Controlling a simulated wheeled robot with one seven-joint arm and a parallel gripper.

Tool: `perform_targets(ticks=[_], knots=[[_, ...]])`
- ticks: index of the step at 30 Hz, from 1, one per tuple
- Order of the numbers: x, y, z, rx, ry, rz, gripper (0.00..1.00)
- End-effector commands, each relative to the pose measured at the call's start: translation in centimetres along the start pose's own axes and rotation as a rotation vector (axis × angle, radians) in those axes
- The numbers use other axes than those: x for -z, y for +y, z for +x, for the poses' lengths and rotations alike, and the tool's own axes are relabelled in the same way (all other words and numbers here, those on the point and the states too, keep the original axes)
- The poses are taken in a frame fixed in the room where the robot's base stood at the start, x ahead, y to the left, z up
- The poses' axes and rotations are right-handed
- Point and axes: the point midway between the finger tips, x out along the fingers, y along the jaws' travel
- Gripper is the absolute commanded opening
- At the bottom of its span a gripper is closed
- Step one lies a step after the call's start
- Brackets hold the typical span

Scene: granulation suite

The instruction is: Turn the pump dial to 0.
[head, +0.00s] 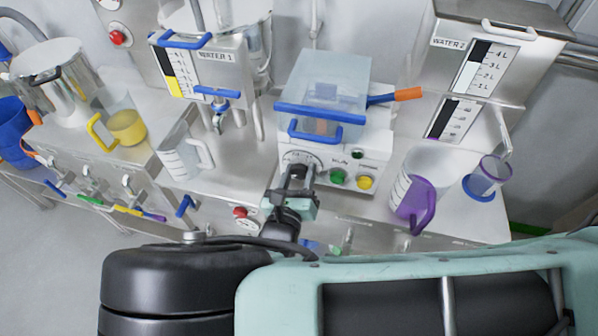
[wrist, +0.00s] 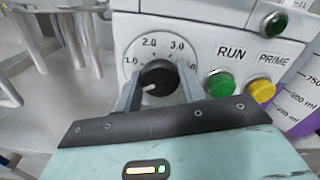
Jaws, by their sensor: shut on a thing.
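The pump dial is a black knob (wrist: 158,76) on a round white scale plate on the pump's white front. In the wrist view 1.0, 2.0 and 3.0 show on the scale; the lower part is hidden. The knob's white mark points to the lower left, below 1.0. My gripper (wrist: 160,92) is shut on the knob, one finger at each side. In the head view my gripper (head: 297,171) is at the pump's front and covers most of the dial plate (head: 302,156).
Right of the dial are a green RUN button (wrist: 221,84) and a yellow PRIME button (wrist: 261,91), close to my right finger. A dark green light (wrist: 274,24) sits above. A purple-handled jug (head: 420,180) stands right of the pump, a clear jug (head: 182,156) left.

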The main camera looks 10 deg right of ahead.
Motion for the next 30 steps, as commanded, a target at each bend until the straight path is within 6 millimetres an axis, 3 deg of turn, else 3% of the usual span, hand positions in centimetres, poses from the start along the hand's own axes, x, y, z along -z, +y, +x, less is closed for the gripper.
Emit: perform_targets(ticks=[9, 23, 24, 25, 26, 30], knots=[[0.0, 0.03, -0.07, -0.001, 0.001, -0.107, 0.17], [0.03, 0.05, -0.08, -0.002, 0.0, -0.122, 0.17], [0.03, 0.05, -0.09, -0.002, 0.0, -0.122, 0.48], [0.03, 0.05, -0.09, -0.002, 0.001, -0.122, 0.56], [0.03, 0.05, -0.08, -0.002, 0.0, -0.122, 0.61], [0.02, 0.03, -0.05, -0.001, 0.0, -0.121, 0.61]])
